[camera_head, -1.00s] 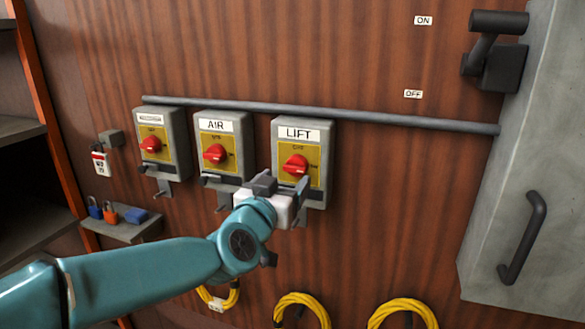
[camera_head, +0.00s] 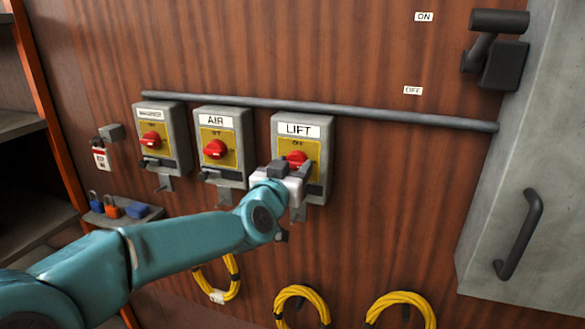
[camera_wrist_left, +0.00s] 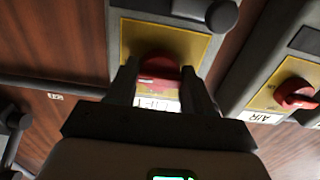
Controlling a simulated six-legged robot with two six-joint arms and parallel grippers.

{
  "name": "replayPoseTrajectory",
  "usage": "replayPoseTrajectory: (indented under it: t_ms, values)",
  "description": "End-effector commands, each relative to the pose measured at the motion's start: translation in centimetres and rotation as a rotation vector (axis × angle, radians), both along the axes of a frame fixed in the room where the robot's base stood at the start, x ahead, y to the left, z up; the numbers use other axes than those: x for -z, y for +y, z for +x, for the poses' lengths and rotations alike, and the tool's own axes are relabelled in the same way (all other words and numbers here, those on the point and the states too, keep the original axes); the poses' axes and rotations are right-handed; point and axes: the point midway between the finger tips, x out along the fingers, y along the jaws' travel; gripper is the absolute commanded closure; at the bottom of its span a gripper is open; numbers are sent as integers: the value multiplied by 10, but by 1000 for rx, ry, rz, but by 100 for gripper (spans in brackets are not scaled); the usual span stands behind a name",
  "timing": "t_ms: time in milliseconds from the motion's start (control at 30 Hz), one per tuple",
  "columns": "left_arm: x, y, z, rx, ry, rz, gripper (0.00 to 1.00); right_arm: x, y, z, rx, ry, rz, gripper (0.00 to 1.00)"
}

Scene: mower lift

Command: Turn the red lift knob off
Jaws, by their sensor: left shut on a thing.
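The red lift knob (camera_head: 296,158) sits on the yellow plate of the grey box labelled LIFT (camera_head: 302,130). My left gripper (camera_head: 294,168) is at the knob and covers its lower part in the head view. In the left wrist view the red knob (camera_wrist_left: 160,68) lies between the two dark fingers of my left gripper (camera_wrist_left: 160,85), which is shut on it. The knob's exact angle is partly hidden by the fingers. My right gripper is in neither view.
The AIR box (camera_head: 223,145) and another box (camera_head: 162,138) with red knobs stand to the left. A grey conduit (camera_head: 400,119) runs above. A grey cabinet (camera_head: 500,230) with a handle is at right. A small shelf (camera_head: 122,220) holds padlocks. Yellow hoses (camera_head: 302,290) hang below.

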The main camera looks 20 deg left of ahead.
Motion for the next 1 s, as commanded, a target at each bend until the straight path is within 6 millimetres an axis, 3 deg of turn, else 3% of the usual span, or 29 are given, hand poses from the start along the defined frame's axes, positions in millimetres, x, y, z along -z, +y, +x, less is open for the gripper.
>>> replayPoseTrajectory:
  t_ms: [367, 1000]
  values:
    - [3, -1, 0, 1, 5, -106, 78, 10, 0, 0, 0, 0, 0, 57]
    - [3, -2, 0, 3, 27, -683, 78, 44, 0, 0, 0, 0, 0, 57]
